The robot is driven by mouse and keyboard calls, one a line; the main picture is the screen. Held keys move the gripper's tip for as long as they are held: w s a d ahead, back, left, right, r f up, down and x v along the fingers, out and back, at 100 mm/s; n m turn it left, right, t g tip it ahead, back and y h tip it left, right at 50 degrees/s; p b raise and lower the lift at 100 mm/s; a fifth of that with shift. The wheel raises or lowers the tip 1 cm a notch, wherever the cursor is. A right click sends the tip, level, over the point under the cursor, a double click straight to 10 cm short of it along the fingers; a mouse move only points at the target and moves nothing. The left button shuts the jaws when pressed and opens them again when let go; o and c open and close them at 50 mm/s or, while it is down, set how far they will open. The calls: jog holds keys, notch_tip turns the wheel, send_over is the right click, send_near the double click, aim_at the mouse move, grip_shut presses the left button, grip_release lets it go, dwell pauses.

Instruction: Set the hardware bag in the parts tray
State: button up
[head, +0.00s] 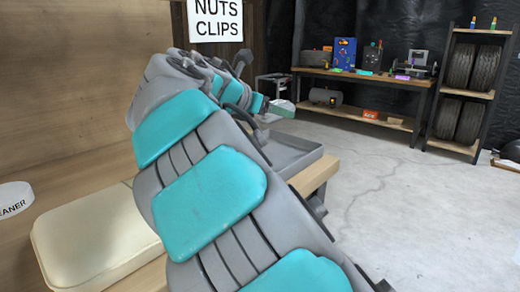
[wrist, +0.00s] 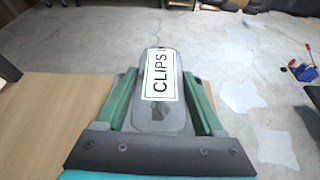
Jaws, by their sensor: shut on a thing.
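The hardware bag (wrist: 150,119) is a grey pouch with a white label that reads "CLIPS". In the wrist view it sits between the two green fingers of my gripper (wrist: 162,88), which is shut on it. In the head view my gripper (head: 281,108) is beyond my arm, raised at the far end of the bench, and the bag is hard to make out there. The parts tray (head: 300,149) is a shallow grey tray on the bench, partly hidden by my arm. My gripper appears above its far side; the exact height is unclear. The tray is not clearly visible in the wrist view.
The wooden bench (head: 322,176) runs along the left wall, with a cream pad (head: 90,243) and a white cleaner lid (head: 14,198) nearer me. A "NUTS CLIPS" sign (head: 215,20) hangs above. Shelves (head: 365,78) and a tyre rack (head: 465,93) stand far off across open floor.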

aim_at(272, 157)
jog(key=shift+w+a+f, duration=0.1)
jog(key=shift+w+f, duration=0.1)
jog(key=shift+w, duration=0.05)
notch_tip(272, 157, down, 9)
jog(key=shift+s+f+b, duration=0.1)
jog(key=shift+f+b, duration=0.1)
jog(key=shift+b, duration=0.4)
jog(key=o, duration=1.5)
jog(key=shift+c, duration=0.2)
jog(key=shift+s+r, duration=0.1)
jog(key=shift+r, duration=0.05)
jog(key=v, duration=1.1)
jog(key=shift+s+a+r, duration=0.1)
jog(key=shift+s+a, duration=0.1)
jog(key=shift+s, duration=0.05)
